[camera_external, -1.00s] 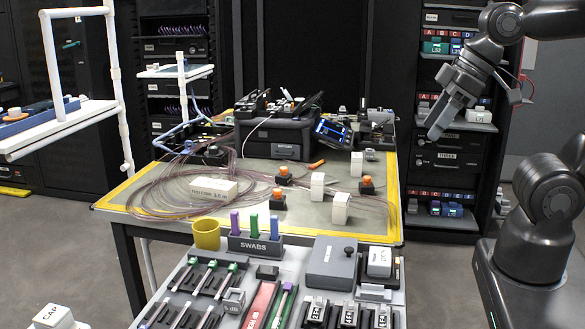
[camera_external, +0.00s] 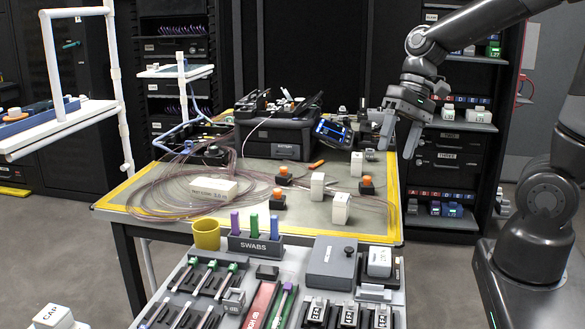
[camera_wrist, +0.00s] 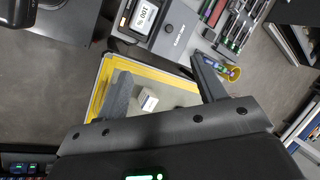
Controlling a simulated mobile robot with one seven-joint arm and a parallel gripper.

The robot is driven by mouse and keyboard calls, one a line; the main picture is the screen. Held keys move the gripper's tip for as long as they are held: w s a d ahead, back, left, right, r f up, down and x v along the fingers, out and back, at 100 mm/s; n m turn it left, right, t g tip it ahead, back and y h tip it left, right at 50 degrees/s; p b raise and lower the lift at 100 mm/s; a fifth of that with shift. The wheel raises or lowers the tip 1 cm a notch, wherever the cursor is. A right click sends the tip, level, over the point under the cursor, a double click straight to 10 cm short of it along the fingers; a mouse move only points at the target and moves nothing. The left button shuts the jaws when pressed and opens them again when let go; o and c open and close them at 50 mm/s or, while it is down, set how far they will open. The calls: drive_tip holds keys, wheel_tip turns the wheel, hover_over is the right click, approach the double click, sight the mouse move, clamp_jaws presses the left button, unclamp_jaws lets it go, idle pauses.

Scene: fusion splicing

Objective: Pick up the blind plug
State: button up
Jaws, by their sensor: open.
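I cannot tell which object is the blind plug; no label that I can read names it. Small black blocks with orange tops stand on the mat, one at the front (camera_external: 278,199), one behind it (camera_external: 284,176) and one to the right (camera_external: 367,185). White blocks stand near them, at the middle (camera_external: 317,185), front right (camera_external: 340,209) and back right (camera_external: 357,164). My gripper (camera_external: 399,142) is open and empty, pointing down, above the table's right back side. In the wrist view, a white block (camera_wrist: 147,99) shows between the spread fingers of my gripper (camera_wrist: 160,70), below them and apart.
The yellow-edged table (camera_external: 150,185) bears coiled fibre, a lettered white box (camera_external: 213,188) and a black splicer case (camera_external: 285,140). A front tray holds a SWABS rack (camera_external: 255,246) and a grey box (camera_external: 331,263). A yellow cup (camera_external: 206,234) stands beside the rack. Shelves stand behind.

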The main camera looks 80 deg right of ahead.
drive_tip(key=w+d+f+m+t+y, duration=0.25)
drive_tip(key=d+f+m, duration=0.25)
drive_tip(key=d+m, duration=0.3)
drive_tip(key=m+t+h, duration=0.3)
drive_tip(key=m+t, duration=0.5)
drive_tip(key=m, duration=0.8)
approach(371, 184)
drive_tip(key=shift+w+a+r, duration=0.3)
drive_tip(key=shift+w+a, duration=0.15)
drive_tip(key=shift+a, duration=0.3)
drive_tip(key=shift+d+f+h, duration=0.2)
drive_tip(key=shift+f+h, duration=0.05)
drive_tip(key=x, duration=0.5)
drive_tip(key=shift+w, duration=0.1)
drive_tip(key=shift+d+f+x, duration=0.1)
drive_tip(key=shift+x, duration=1.25)
drive_tip(key=shift+d+f+x, duration=0.1)
drive_tip(key=shift+f+x, duration=0.05)
drive_tip(key=shift+x, duration=1.2)
drive_tip(key=shift+c, duration=0.4)
